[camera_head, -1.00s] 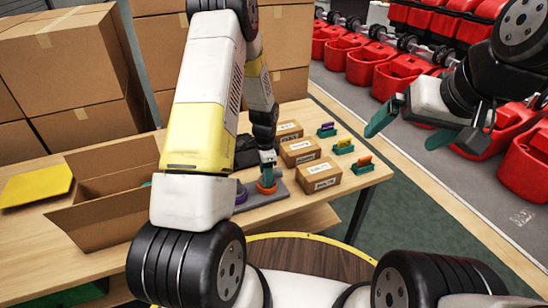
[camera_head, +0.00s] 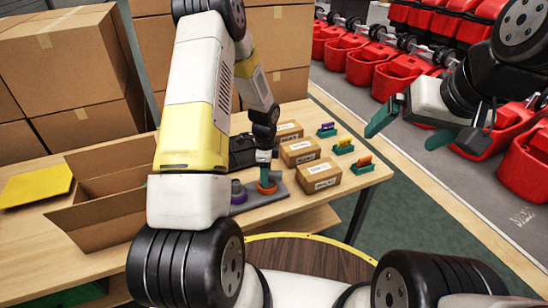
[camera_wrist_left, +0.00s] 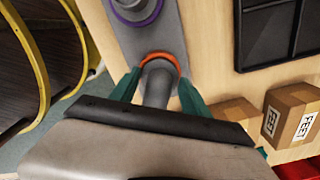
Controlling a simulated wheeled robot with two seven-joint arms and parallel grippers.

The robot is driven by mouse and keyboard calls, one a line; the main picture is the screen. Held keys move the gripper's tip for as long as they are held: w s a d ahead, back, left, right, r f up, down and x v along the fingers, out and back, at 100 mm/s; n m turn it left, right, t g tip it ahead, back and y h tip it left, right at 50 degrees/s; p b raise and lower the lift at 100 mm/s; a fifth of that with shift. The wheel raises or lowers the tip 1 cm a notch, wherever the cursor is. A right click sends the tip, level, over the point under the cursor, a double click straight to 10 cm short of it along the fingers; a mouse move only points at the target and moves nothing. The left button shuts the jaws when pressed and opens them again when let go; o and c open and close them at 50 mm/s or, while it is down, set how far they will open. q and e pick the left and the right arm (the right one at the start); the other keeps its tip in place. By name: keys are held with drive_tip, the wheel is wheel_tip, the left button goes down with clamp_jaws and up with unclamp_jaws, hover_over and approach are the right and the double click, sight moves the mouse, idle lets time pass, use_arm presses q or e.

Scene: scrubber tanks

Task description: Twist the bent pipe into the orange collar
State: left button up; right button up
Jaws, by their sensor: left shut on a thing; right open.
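The orange collar (camera_head: 267,187) sits on a grey base plate (camera_head: 283,192) on the table; it also shows in the left wrist view (camera_wrist_left: 160,57). My left gripper (camera_head: 266,172) is over the collar, pointing down. In the left wrist view its teal fingers (camera_wrist_left: 158,86) are on both sides of the grey bent pipe (camera_wrist_left: 157,88), shut on it. The pipe's end is at the orange collar; how deep it sits is hidden. A purple collar (camera_wrist_left: 137,10) is on the same plate. My right gripper (camera_head: 408,126) is open and empty, off to the right, away from the table.
Several labelled small boxes (camera_head: 300,151) stand right of the plate, with small coloured items on teal bases (camera_head: 343,147) beyond. An open cardboard box (camera_head: 103,213) and a yellow panel (camera_head: 37,186) are at the left. A black tray (camera_wrist_left: 280,30) lies near the plate.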

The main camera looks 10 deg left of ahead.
use_arm(q)
drive_tip(key=shift+m, duration=0.8)
drive_tip(key=shift+m, duration=0.8)
drive_tip(key=shift+m, duration=1.5)
drive_tip(key=shift+f, duration=0.4)
clamp_jaws()
drive_tip(key=o, duration=1)
unclamp_jaws()
